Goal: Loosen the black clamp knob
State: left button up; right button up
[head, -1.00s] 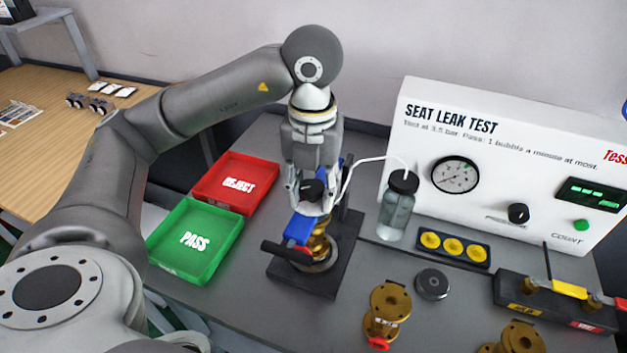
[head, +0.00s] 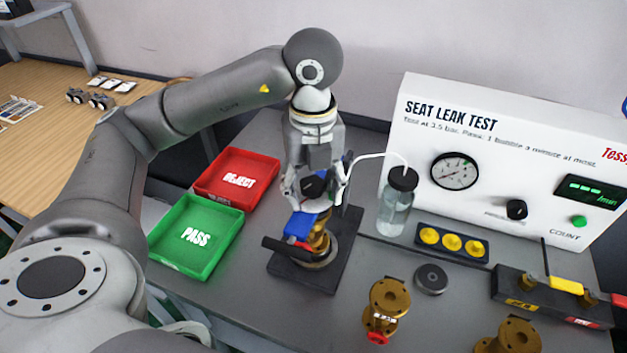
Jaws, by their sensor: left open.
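The black clamp knob (head: 312,186) is at the top of the clamp fixture (head: 334,268), above a blue part (head: 299,225) and a brass valve (head: 319,240). My left gripper (head: 313,200) points down over the fixture, its fingers open on either side of the knob. I cannot tell whether the fingers touch the knob. A black handle bar sticks out at the fixture's front left. My right gripper is not in view.
A red REJECT tray (head: 238,178) and a green PASS tray (head: 196,237) lie left of the fixture. A bottle with a tube (head: 397,205) stands close on the right, before the SEAT LEAK TEST panel (head: 500,160). Loose brass valves (head: 386,305) stand at the front.

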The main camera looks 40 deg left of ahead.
pick_arm(q)
jog(key=shift+r, duration=0.1)
notch_tip(320, 180, up, 6)
jog(key=p, duration=0.4)
jog(key=shift+r+p, duration=0.1)
jog(key=shift+p, duration=0.3)
jog(key=shift+w, duration=0.1)
